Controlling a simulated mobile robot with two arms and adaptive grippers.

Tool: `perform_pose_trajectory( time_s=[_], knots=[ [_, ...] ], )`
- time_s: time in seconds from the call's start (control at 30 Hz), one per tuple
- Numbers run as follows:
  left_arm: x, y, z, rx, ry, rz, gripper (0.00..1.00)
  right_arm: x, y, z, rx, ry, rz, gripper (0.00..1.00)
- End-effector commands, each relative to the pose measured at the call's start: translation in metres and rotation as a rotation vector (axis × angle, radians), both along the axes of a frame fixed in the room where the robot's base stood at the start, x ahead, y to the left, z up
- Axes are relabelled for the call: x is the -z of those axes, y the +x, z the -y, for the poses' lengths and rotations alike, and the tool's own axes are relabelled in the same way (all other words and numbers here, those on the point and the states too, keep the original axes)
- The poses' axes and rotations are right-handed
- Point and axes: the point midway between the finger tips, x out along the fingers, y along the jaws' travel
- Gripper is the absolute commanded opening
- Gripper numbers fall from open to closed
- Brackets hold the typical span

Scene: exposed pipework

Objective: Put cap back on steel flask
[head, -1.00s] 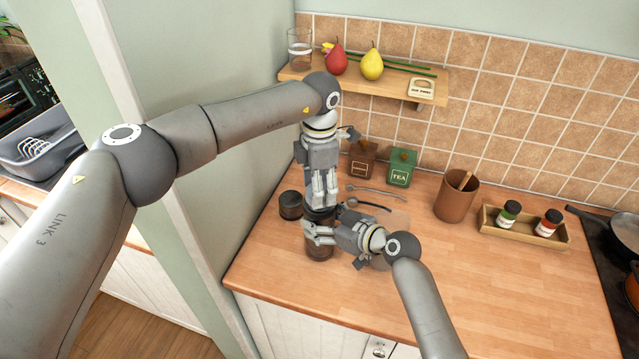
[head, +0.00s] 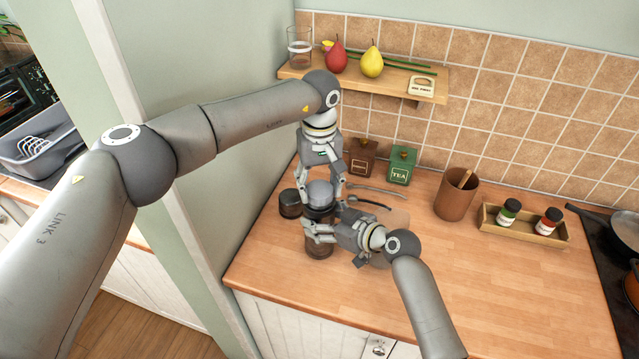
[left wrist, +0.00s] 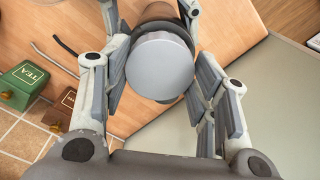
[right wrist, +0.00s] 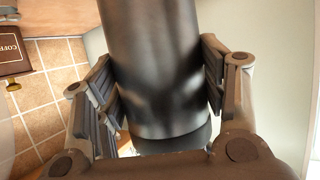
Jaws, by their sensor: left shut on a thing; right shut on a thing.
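The grey cap (head: 320,192) is at the top of the dark steel flask (head: 319,251), in line with it. I cannot tell whether it is fully seated. My left gripper (head: 320,201) points down from above and is shut on the cap, with a finger on each side. The cap's round flat top (left wrist: 158,66) faces the left wrist view. My right gripper (head: 319,234) comes in from the right and is shut around the upright flask body, whose shiny dark wall (right wrist: 155,70) fills the right wrist view. The right fingers hide part of the flask.
A dark round jar (head: 290,204) stands close left of the flask. A brown pot (head: 455,196) and spice tray (head: 523,228) are to the right. A shelf (head: 440,85) hangs above. The front right counter is clear.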

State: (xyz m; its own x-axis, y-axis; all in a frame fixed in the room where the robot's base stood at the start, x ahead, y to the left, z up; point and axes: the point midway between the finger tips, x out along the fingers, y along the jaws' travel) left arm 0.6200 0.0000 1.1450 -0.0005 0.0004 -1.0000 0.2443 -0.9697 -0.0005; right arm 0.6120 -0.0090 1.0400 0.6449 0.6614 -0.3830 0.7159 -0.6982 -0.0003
Motion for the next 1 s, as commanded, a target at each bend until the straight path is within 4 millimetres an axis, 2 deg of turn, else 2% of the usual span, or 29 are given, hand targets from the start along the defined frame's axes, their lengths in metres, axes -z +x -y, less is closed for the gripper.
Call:
perform_pose_trajectory(
  time_s=[0.3,0.5,0.67,0.93,0.97,1.0],
  knots=[
    [-0.0008,0.0004,-0.0008,0.575,0.0,0.0,0.37,0.001,0.0003,0.0013,0.003,-0.001,-0.002,0.0],
    [-0.0007,0.0008,-0.0011,0.856,0.001,-0.001,0.37,0.0011,0.0002,0.0015,0.003,-0.001,-0.002,0.0],
    [-0.0007,0.0009,-0.0013,0.942,0.001,-0.001,0.37,0.0012,0.0002,0.0015,0.003,-0.001,-0.002,0.0],
    [-0.0007,0.0012,-0.0015,0.945,0.001,0.0,0.37,0.0013,0.0002,0.0017,0.003,-0.001,-0.003,0.0],
    [-0.0007,0.0013,-0.0016,0.945,0.002,0.0,0.56,0.0014,0.0002,0.0017,0.003,-0.001,-0.003,0.0],
    [-0.0007,0.0013,-0.0016,0.945,0.002,0.0,0.61,0.0014,0.0002,0.0017,0.003,-0.001,-0.003,0.0]
  ],
)
